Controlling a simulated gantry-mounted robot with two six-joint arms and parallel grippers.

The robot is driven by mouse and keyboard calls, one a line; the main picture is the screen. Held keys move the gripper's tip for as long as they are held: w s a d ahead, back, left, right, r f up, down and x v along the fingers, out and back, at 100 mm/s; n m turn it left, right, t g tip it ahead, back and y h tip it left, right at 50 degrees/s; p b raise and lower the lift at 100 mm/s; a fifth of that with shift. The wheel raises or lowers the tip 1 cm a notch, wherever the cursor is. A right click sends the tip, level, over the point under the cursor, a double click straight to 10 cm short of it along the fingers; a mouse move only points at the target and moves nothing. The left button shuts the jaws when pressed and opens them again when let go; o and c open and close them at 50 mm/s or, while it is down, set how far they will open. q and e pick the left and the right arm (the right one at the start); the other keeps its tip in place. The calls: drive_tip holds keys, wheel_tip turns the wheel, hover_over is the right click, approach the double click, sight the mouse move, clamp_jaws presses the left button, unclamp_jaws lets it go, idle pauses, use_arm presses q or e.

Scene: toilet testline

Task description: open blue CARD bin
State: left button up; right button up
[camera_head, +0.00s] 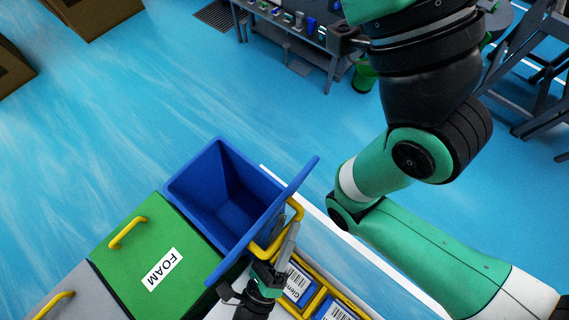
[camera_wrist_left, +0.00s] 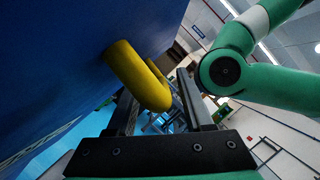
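The blue bin (camera_head: 207,192) stands open, and its inside shows from above. Its blue lid (camera_head: 301,178) is raised on the right side of the opening, seen nearly edge-on. It also fills the left of the left wrist view (camera_wrist_left: 60,60). No CARD label can be read. A yellow handle (camera_head: 291,211) sticks out from the lid's outer face. My left gripper (camera_head: 284,245) is at this handle. In the left wrist view the handle (camera_wrist_left: 148,85) lies between the two spread fingers, with a gap to the right finger. My right gripper is not in view.
A green FOAM bin (camera_head: 135,235) with a shut lid and a grey bin (camera_head: 65,292) stand beside the blue bin. Blue boxes with barcodes (camera_head: 297,283) lie in a yellow-edged rack close right of my gripper. A green-and-black arm of mine spans the right.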

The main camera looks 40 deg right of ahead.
use_arm(q)
drive_tip(key=v, duration=0.7)
drive_tip(key=shift+s+a+f, duration=0.1)
drive_tip(key=shift+a, duration=0.15)
idle(0.4)
